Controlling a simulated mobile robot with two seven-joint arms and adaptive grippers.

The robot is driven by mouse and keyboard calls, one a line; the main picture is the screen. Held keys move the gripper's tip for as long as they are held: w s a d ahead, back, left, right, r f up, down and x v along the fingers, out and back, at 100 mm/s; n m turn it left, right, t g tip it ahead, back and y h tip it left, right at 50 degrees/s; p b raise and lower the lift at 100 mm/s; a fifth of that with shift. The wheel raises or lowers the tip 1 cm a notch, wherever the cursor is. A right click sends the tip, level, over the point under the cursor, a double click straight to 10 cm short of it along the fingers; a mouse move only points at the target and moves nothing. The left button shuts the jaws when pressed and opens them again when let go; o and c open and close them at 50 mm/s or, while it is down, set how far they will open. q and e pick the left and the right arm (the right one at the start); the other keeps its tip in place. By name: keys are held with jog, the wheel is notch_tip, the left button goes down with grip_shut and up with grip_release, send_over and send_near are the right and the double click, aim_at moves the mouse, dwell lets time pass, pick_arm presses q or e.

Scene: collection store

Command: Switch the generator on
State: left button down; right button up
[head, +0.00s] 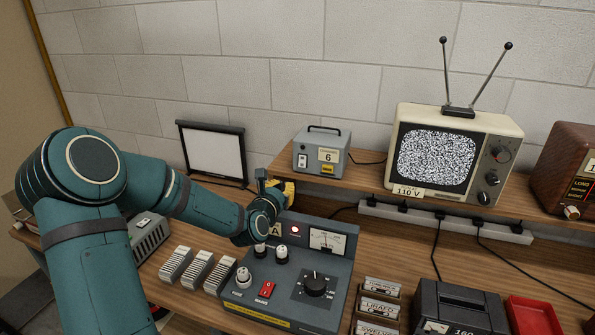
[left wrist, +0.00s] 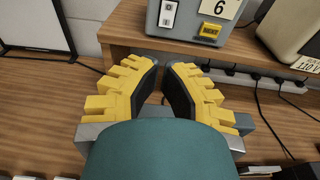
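No thing in view clearly reads as the generator. A grey box with a handle and the number 6 (head: 321,152) stands on the raised shelf. A white switch (head: 302,161) is on its front. The box also shows in the left wrist view (left wrist: 203,8). My right gripper is not in view.
A television (head: 444,155) with static stands on the shelf, with a power strip (head: 445,219) below it. Grey-white blocks (head: 198,270) stand left of the control unit. A framed white panel (head: 213,152) leans behind my arm. Card boxes (head: 378,308) and a red tray (head: 533,316) are at right.

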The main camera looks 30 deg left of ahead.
aim_at(300, 167)
pick_arm(q)
jog(key=p+x, duration=0.1)
jog(key=x, duration=1.1)
jog(key=shift+w+f, duration=0.1)
jog(key=shift+w, duration=0.25)
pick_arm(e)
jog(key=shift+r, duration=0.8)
